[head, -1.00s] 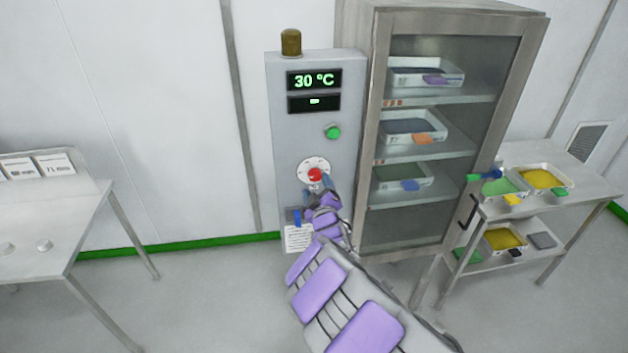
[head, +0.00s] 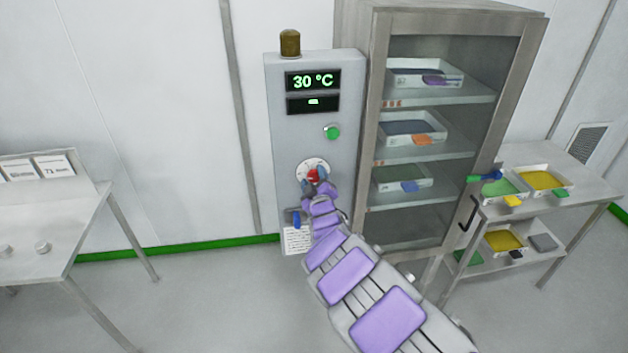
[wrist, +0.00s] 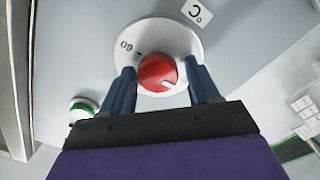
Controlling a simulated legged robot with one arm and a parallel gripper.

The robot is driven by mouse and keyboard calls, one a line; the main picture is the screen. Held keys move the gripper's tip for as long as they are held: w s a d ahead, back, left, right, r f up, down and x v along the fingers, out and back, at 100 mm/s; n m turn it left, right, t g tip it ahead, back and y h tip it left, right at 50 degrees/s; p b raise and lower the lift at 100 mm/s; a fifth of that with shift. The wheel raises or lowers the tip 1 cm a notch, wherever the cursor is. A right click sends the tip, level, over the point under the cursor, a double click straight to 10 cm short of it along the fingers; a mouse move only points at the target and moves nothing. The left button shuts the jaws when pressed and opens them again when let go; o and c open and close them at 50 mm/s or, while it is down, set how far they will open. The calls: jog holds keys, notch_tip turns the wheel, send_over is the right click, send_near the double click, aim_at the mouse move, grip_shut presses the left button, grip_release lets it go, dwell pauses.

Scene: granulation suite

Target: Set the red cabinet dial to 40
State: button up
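The red dial (head: 314,175) sits on a pale round scale plate on the grey control panel (head: 290,150). In the wrist view the red dial (wrist: 158,73) shows a white pointer mark at its lower right, and the plate (wrist: 185,38) carries the number 60 at its upper left. My gripper (wrist: 163,80) is open, with one blue-grey finger on each side of the dial. Whether the fingers touch it I cannot tell. In the head view my gripper (head: 315,178) partly covers the dial. The display (head: 313,82) reads 30 °C.
A green button (head: 333,132) sits above the dial, and a blue-handled part (head: 297,219) is below it. A glass-fronted cabinet (head: 376,150) with trays stands close on the right. A steel table (head: 60,225) is at left, a cart (head: 570,205) at right.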

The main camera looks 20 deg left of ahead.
jog(key=c, duration=0.8)
jog(key=shift+f, duration=0.1)
jog(key=shift+m+p, duration=0.4)
jog(key=m+p, duration=0.2)
jog(key=m, duration=0.1)
jog(key=shift+p, duration=0.4)
jog(key=m+p, duration=0.3)
jog(key=shift+m, duration=0.3)
jog(key=m+p, duration=0.4)
jog(key=shift+d+p, duration=0.1)
jog(key=shift+p, duration=0.25)
jog(key=shift+m, duration=0.3)
